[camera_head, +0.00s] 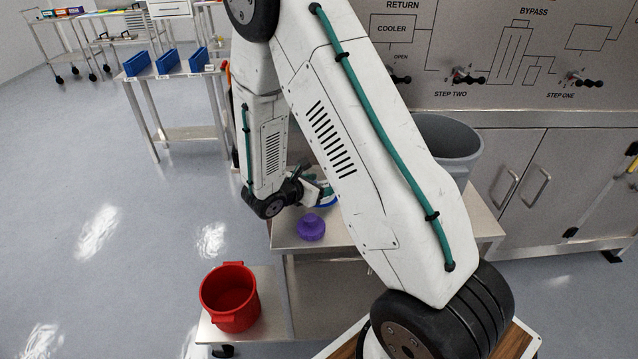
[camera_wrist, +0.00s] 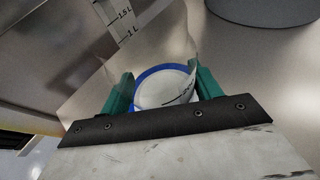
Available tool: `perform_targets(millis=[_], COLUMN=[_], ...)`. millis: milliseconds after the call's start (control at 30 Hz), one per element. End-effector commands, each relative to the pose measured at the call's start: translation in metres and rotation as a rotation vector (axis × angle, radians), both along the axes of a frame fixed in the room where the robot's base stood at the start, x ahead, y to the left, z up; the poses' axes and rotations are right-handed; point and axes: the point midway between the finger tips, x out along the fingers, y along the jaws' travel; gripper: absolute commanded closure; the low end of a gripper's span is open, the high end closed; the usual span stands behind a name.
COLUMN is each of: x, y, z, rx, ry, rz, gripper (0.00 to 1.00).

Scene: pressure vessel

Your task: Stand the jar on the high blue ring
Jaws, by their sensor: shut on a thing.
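The jar (camera_wrist: 125,20) is clear, with dark volume marks such as 1.5 L and 1 L on its wall. In the wrist view it sits between the two green fingers of my gripper (camera_wrist: 163,90), which are shut on it. A blue ring (camera_wrist: 144,74) with a white middle shows at the jar's near end, between the fingers. I cannot tell whether the jar touches it or stands on it. In the head view my gripper (camera_head: 318,188) is low over the steel table, mostly behind my arm. A bit of blue (camera_head: 326,203) shows just under it.
A purple stepped piece (camera_head: 311,228) stands on the steel table (camera_head: 345,240) in front of my gripper. A grey bin (camera_head: 448,140) stands behind at the right, close to a panelled cabinet. A red bucket (camera_head: 230,298) sits on a lower shelf at the left.

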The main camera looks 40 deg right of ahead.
Motion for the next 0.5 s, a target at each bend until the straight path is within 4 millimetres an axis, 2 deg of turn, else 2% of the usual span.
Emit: perform_targets(millis=[300, 333, 367, 400, 500], x=[-0.0006, -0.0006, -0.0006, -0.0007, -0.0008], y=[-0.0017, -0.0018, -0.0020, -0.0023, -0.0026], z=[-0.0034, -0.0029, -0.0028, -0.0027, -0.0028], rx=[0.000, 0.000, 0.000, 0.000, 0.000], ry=[0.001, 0.000, 0.000, 0.000, 0.001], rz=[-0.003, -0.003, -0.003, -0.003, -0.004], gripper=[0.62, 0.29, 0.20, 0.15, 0.15])
